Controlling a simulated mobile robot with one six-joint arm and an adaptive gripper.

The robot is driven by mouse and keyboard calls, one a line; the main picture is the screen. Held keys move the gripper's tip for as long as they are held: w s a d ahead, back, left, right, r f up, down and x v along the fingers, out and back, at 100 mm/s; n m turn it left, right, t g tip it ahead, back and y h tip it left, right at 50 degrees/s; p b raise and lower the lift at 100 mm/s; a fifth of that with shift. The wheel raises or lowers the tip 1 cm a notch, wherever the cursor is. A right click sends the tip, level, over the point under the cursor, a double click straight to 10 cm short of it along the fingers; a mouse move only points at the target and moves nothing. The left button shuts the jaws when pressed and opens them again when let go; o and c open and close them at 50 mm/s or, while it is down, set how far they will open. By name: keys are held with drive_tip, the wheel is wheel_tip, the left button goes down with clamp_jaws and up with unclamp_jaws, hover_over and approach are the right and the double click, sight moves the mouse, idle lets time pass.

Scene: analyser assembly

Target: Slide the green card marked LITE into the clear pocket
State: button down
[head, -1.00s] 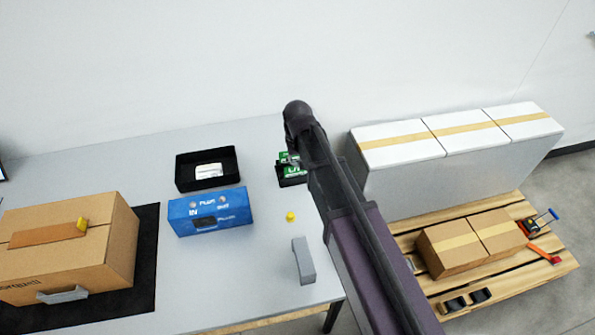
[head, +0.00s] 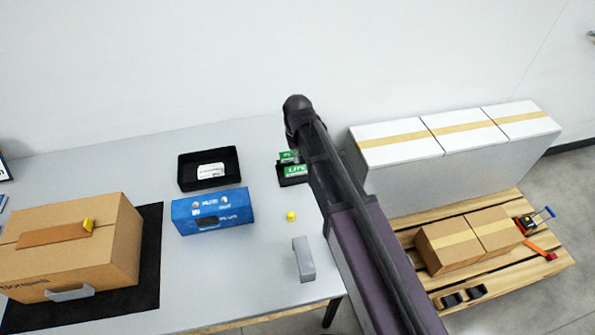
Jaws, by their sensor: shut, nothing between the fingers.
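The green card marked LITE (head: 296,171) stands in a small black holder (head: 294,182) on the table, just left of my arm. Another green card (head: 287,157) stands behind it, partly hidden. A blue box (head: 238,216) with white lettering and a dark slot-like opening on its front stands to the left of the holder. I cannot make out a clear pocket. My arm crosses the view from the lower right up to its dark joint above the holder. My gripper does not show.
A black tray (head: 183,175) with a white label sits behind the blue box. A yellow knob (head: 291,216) and a grey block (head: 303,259) are in front. A cardboard carton (head: 110,255) stands on a black mat (head: 150,270). White boxes (head: 400,170) and a pallet (head: 497,220) are right.

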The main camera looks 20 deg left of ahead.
drive_tip(key=shift+r+p, duration=0.55)
drive_tip(key=shift+r, duration=0.15)
drive_tip(key=shift+r, duration=0.2)
wheel_tip(320, 180, up, 7)
drive_tip(key=s+p, duration=0.1)
drive_tip(key=p, duration=0.6)
drive_tip(key=shift+s+f, duration=0.2)
drive_tip(key=shift+s, duration=0.05)
idle(0.7)
